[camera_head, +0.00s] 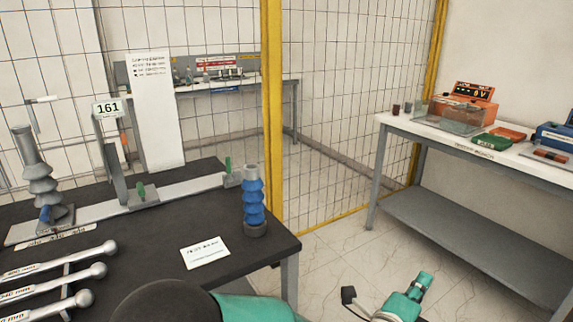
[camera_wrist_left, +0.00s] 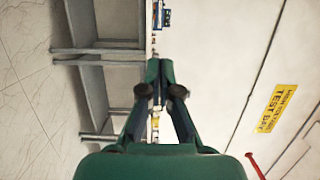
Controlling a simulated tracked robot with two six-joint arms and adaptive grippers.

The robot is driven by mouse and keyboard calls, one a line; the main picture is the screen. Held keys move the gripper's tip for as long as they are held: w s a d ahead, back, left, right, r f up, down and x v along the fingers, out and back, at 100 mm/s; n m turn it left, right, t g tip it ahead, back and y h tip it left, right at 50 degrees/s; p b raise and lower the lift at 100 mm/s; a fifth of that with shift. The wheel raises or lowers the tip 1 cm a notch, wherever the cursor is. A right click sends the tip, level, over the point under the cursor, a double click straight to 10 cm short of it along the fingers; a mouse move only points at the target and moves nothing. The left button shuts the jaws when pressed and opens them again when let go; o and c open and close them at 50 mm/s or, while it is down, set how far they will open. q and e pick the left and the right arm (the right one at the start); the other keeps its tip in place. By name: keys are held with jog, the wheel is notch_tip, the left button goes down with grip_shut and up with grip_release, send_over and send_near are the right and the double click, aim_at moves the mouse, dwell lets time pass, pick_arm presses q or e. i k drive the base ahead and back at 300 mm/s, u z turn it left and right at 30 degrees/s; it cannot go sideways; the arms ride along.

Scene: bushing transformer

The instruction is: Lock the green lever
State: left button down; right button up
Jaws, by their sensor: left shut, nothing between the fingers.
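Two small green levers stand on the grey rail fixture on the dark table in the head view. One green lever (camera_head: 140,191) is near the rail's middle, by the upright plate marked 161. The other green lever (camera_head: 228,165) is at the rail's right end, behind the blue ribbed bushing (camera_head: 253,198). Both look upright; I cannot tell their lock state. My left gripper (camera_head: 424,281) is low at the lower right, off the table and far from both levers. In the left wrist view its fingers (camera_wrist_left: 160,66) are together and empty. My right gripper is not in view.
A grey ribbed bushing (camera_head: 42,182) stands at the rail's left end. Several ball-ended rods (camera_head: 60,275) lie front left. A paper card (camera_head: 204,252) lies near the table's right edge. A mesh fence post (camera_head: 271,110) rises behind. A side bench (camera_head: 455,145) stands right.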

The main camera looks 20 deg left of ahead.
aim_at(229, 178)
jog(key=z, duration=0.4)
jog(key=i, duration=0.65)
jog(key=u, duration=3.85)
jog(key=k, duration=0.15)
jog(key=z, duration=1.75)
jog(key=i, duration=0.5)
jog(key=z, duration=0.15)
